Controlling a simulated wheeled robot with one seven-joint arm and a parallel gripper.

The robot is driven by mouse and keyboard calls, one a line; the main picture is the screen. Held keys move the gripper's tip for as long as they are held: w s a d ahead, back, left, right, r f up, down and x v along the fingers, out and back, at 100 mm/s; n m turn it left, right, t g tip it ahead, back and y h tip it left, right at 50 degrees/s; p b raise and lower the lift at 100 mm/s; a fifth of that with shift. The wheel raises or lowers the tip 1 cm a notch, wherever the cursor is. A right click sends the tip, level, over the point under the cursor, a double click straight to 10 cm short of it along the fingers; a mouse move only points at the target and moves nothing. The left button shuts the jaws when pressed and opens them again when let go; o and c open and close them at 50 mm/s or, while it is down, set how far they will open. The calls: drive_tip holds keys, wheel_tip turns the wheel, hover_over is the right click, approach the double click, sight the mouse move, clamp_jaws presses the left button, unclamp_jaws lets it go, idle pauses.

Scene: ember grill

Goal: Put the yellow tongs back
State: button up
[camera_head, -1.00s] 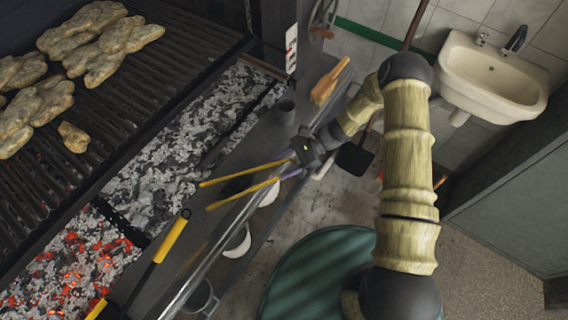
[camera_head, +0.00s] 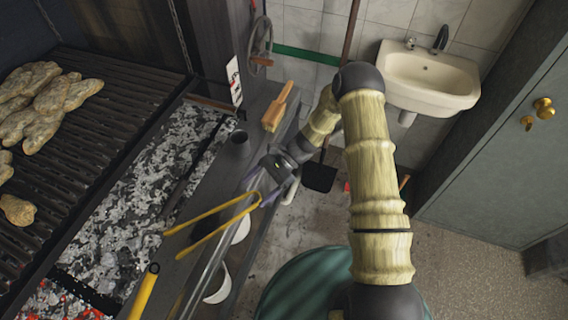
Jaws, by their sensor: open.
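The yellow tongs (camera_head: 212,215) are a V of two yellow arms, seen in the head view over the dark ledge (camera_head: 217,170) beside the grill. Their bent end points up and right at my gripper, and their tips point left toward the coals. My gripper (camera_head: 258,192) is open, with its fingers around or just beside the bent end. I cannot tell whether a finger touches the tongs, or whether they rest fully on the ledge.
A yellow-handled tool (camera_head: 145,290) lies lower left. White bowls (camera_head: 219,284) sit below the rail. Grill grate (camera_head: 100,130) with food is left; a sink (camera_head: 428,78) is at the back.

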drive_tip(key=b+v, duration=0.3)
drive_tip(key=v, duration=1)
drive_tip(key=shift+s+r, duration=0.1)
drive_tip(key=s+d+r+n+t+h, duration=0.9)
drive_tip(key=s+d+r+n+h, duration=0.1)
drive_tip(key=s, duration=0.5)
wheel_tip(320, 180, up, 3)
drive_tip(key=shift+s+d+r+n+t+h, duration=0.1)
drive_tip(key=shift+s+d+n+t+h, duration=0.2)
drive_tip(key=shift+d+n, duration=0.5)
drive_tip(key=shift+w+d, duration=0.1)
drive_tip(key=shift+d, duration=0.1)
